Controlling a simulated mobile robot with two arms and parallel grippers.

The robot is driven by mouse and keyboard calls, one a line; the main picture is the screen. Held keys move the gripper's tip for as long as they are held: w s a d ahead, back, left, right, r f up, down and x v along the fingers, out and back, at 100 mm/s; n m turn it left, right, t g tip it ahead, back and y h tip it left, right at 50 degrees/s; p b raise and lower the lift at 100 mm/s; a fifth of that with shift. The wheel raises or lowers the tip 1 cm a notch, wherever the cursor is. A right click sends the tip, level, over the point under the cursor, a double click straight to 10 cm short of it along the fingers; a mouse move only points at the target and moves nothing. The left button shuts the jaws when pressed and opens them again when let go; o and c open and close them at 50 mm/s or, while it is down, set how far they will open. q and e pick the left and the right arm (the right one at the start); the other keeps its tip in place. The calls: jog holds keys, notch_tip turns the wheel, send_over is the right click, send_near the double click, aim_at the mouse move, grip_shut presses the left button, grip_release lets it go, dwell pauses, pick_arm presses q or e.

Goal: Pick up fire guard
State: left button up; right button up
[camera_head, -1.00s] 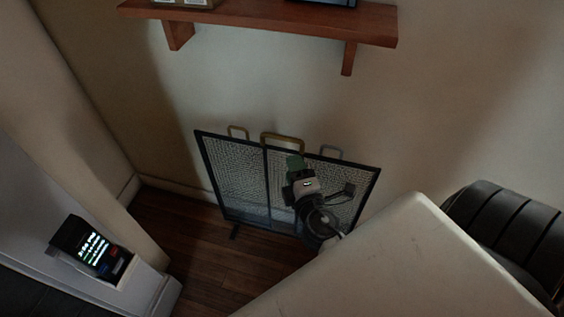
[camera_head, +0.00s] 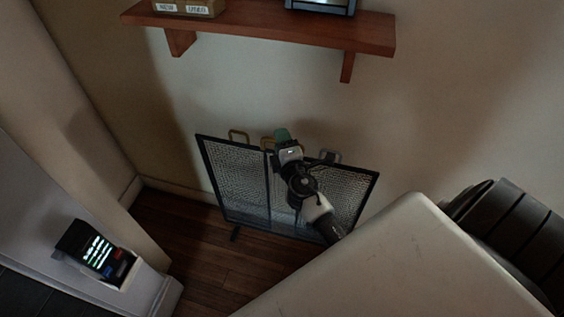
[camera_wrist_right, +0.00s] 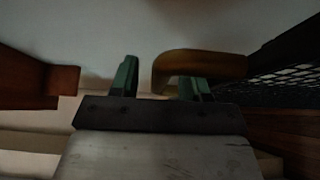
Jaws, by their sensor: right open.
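The fire guard (camera_head: 234,180) is a black-framed mesh screen with brass-coloured handles on its top edge. It stands on the floor near the wall in the head view. My right gripper (camera_head: 282,136) is at the middle of the top edge, partly covering the middle handle (camera_head: 268,142). In the right wrist view, my open right gripper (camera_wrist_right: 160,82) has its green fingers apart. The handle (camera_wrist_right: 205,64) shows there, its left end between the fingers and its rest passing the right finger. I cannot tell whether they touch. My left gripper is not in view.
A wooden shelf (camera_head: 270,27) with boxes is on the wall above. A device with a lit screen (camera_head: 97,252) is on the white surface at lower left. Dark wooden floor (camera_head: 190,235) is clear left of the guard.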

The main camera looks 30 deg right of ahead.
grip_shut()
dwell(1.4)
jog(key=shift+r, duration=0.15)
